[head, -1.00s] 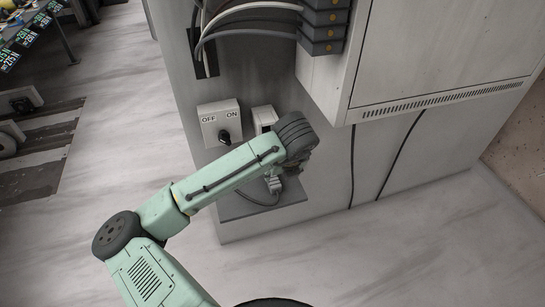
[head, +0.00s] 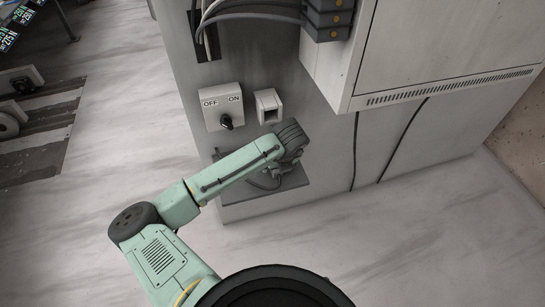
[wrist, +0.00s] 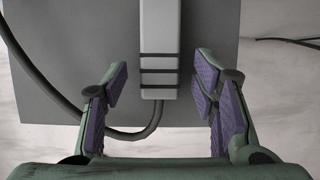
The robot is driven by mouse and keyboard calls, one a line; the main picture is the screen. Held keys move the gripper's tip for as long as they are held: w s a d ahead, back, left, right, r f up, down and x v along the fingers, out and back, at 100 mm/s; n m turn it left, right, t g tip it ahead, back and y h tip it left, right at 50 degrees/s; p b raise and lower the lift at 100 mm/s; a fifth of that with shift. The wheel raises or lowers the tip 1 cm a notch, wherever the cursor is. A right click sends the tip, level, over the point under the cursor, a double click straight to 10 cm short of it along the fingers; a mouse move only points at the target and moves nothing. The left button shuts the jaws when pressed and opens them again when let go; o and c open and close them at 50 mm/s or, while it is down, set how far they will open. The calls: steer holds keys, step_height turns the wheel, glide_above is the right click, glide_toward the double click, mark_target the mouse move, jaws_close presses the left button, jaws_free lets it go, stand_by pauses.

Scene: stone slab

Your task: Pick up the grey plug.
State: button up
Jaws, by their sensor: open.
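The grey plug (wrist: 160,62) is a long pale grey block with dark bands near its lower end, lying on a dark grey shelf (wrist: 75,60). A dark cable loops from its lower end. In the wrist view my gripper (wrist: 162,78) is open, with a purple-padded finger on each side of the plug and a visible gap on both sides. In the head view my gripper (head: 284,168) is over the shelf (head: 245,207), and my wrist hides most of the plug. I cannot tell how high the fingertips are above the shelf.
An OFF/ON switch box (head: 222,107) and a small white socket box (head: 268,106) are on the cabinet wall above the shelf. A large cabinet box (head: 440,50) juts out at upper right. Cables (head: 250,15) hang above.

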steer(key=shift+w+f, duration=0.15)
steer(key=shift+f, duration=0.2)
steer(key=shift+c, duration=0.3)
jaws_close()
